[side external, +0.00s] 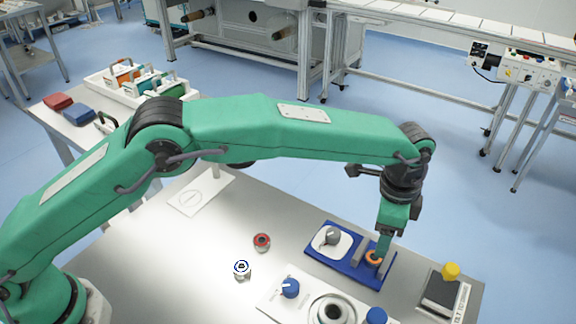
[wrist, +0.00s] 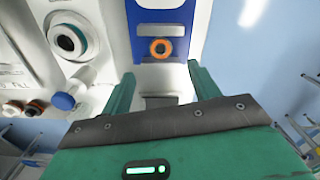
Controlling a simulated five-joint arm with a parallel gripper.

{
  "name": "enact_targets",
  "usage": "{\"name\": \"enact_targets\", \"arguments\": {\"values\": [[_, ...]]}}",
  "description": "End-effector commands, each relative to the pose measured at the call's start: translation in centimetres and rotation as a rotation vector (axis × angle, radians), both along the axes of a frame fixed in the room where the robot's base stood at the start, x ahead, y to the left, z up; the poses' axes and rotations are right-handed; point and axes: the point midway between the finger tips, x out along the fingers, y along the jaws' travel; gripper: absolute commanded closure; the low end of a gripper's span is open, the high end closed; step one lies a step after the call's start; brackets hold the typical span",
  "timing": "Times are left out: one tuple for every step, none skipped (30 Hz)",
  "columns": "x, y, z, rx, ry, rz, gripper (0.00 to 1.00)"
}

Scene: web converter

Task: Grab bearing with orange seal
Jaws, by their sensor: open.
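The bearing with the orange seal (wrist: 161,48) shows as an orange ring with a dark centre in the wrist view. It lies on a blue tray (wrist: 183,74), beyond my fingertips and between their lines. In the side view the orange bearing (side external: 374,258) is at the right part of the blue tray (side external: 318,259), partly hidden by my gripper. My gripper (side external: 383,250) points down at the bearing there. In the wrist view my gripper (wrist: 160,82) has its two green fingers apart, with nothing seen between them.
A panel with blue knobs (side external: 289,288) is in front. A black box with a yellow button (side external: 451,270) stands right. The left tabletop has free room.

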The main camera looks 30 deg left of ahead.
Motion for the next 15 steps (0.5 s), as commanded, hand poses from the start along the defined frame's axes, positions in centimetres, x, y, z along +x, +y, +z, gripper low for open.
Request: {"name": "enact_targets", "arguments": {"values": [[0.0,-0.1,-0.1,0.000,0.000,-0.002,0.39],[0.0,-0.1,-0.1,0.000,0.000,-0.003,0.39],[0.0,-0.1,-0.1,0.000,0.000,-0.003,0.39],[0.0,-0.1,-0.1,0.000,0.000,-0.003,0.39],[0.0,-0.1,-0.1,0.000,0.000,-0.003,0.39],[0.0,-0.1,-0.3,0.001,0.001,-0.002,0.39],[0.0,-0.1,-0.4,0.001,0.001,-0.002,0.39],[0.0,-0.1,-0.6,0.002,0.001,-0.002,0.39],[0.0,0.0,-0.9,0.002,0.001,-0.002,0.39],[0.0,0.0,-1.2,0.002,0.001,-0.002,0.39],[0.0,0.0,-1.4,0.001,0.001,-0.002,0.39],[0.0,0.0,-1.8,0.002,0.001,-0.002,0.39],[0.0,0.0,-2.0,0.002,0.001,-0.002,0.39],[0.0,0.0,-2.2,0.002,0.001,-0.002,0.39],[0.0,0.0,-2.4,0.001,0.001,-0.001,0.39]]}}
